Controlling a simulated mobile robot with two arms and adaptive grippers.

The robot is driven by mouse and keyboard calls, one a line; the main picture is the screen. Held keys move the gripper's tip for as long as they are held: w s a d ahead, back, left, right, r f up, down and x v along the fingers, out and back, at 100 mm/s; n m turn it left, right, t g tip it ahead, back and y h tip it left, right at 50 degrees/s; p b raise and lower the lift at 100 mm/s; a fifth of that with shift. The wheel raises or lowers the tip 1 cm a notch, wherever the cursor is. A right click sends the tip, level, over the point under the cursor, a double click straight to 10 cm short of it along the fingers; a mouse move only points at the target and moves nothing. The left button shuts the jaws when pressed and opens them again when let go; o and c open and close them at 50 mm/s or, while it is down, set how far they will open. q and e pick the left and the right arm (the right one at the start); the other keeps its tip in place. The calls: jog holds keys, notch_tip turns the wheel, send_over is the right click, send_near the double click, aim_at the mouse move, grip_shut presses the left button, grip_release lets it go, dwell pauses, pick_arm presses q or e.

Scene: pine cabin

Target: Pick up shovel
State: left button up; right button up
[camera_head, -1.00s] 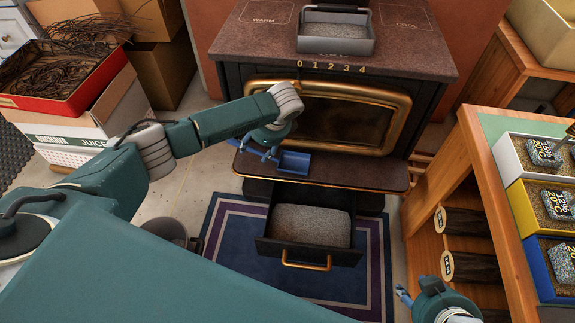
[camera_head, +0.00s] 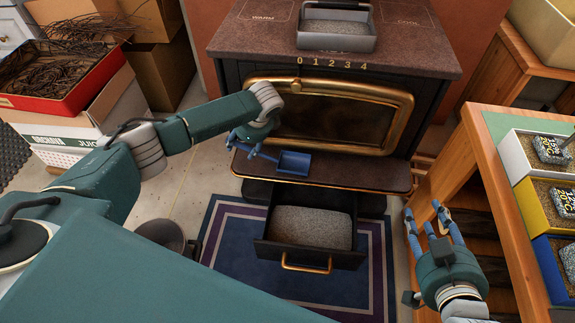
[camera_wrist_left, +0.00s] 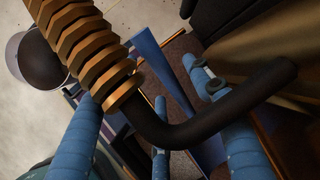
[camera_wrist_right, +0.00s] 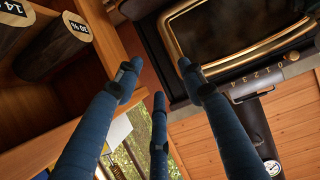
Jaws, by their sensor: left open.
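The blue shovel (camera_head: 294,162) lies on the stove's front ledge, with its scoop to the right and its handle end toward my left gripper (camera_head: 243,147). My left gripper is open beside that handle end; contact cannot be told. In the left wrist view a blue flat part of the shovel (camera_wrist_left: 166,72) shows beyond a bent black bar with a bronze ribbed grip (camera_wrist_left: 82,42), which hides part of it. My right gripper (camera_head: 426,211) is open and empty, in front of the wooden shelf.
The dark stove (camera_head: 232,72) has its lower drawer (camera_head: 270,252) pulled out, holding grey material. A grey tray (camera_head: 335,43) stands on top. The wooden shelf (camera_head: 485,165) with sample bins is close on the right. A bucket (camera_head: 160,233) stands on the floor at left.

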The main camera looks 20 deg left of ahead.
pick_arm(q)
jog(key=shift+w+a+f, duration=0.1)
jog(key=shift+a+f, duration=0.1)
jog(key=shift+f, duration=0.3)
grip_shut()
pick_arm(e)
jog(key=shift+w+a+r+t, duration=0.2)
jog(key=shift+w+r+t, duration=0.1)
jog(key=shift+r, duration=0.3)
jog(key=shift+w+a+r+t, duration=0.2)
jog(key=shift+w+r, duration=0.1)
jog(key=shift+r, duration=0.3)
pick_arm(q)
jog(key=shift+r, duration=0.1)
pick_arm(e)
jog(key=shift+d+f, duration=0.1)
